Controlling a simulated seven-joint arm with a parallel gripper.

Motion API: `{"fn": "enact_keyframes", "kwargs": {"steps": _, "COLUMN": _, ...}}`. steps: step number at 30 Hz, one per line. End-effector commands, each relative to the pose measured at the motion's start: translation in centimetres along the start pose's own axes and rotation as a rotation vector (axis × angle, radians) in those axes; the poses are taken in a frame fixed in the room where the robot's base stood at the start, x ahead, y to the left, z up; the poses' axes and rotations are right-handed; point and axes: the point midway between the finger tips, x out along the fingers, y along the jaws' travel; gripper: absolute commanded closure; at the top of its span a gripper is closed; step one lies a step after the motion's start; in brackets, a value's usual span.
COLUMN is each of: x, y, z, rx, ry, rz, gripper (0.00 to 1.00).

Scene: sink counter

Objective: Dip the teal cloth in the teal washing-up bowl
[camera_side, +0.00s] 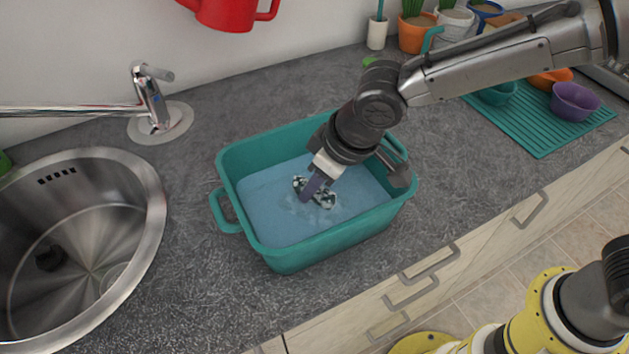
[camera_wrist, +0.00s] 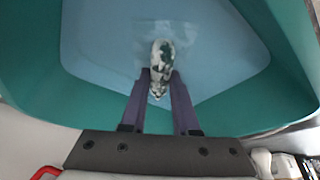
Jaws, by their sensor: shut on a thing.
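The teal washing-up bowl (camera_side: 330,238) stands on the counter and holds blue water (camera_side: 262,205). My gripper (camera_side: 312,188) reaches down inside the bowl and is shut on a crumpled cloth (camera_side: 325,199), which looks mottled white and dark teal. The cloth is at the water's surface, with part of it seemingly under; how deep it goes I cannot tell. In the wrist view the cloth (camera_wrist: 161,62) sits between the purple fingertips, with the bowl's teal wall (camera_wrist: 90,50) around the water.
A round steel sink (camera_side: 140,200) and a tap (camera_side: 150,100) are on the left. A teal drying mat (camera_side: 540,140) with bowls (camera_side: 575,100) lies at the right. Potted plants (camera_side: 415,35) stand along the back. A red can (camera_side: 228,12) hangs above.

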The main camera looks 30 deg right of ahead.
Motion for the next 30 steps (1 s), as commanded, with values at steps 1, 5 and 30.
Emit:
{"fn": "enact_keyframes", "kwargs": {"steps": 1, "x": 0.0, "y": 0.0, "z": 0.0, "rx": 0.000, "ry": 0.001, "rz": 0.000, "gripper": 1.00}}
{"fn": "enact_keyframes", "kwargs": {"steps": 5, "x": 0.0, "y": 0.0, "z": 0.0, "rx": 0.000, "ry": 0.001, "rz": 0.000, "gripper": 1.00}}
{"fn": "enact_keyframes", "kwargs": {"steps": 30, "x": -4.9, "y": 0.0, "z": -2.1, "rx": 0.000, "ry": 0.004, "rz": -0.001, "gripper": 1.00}}
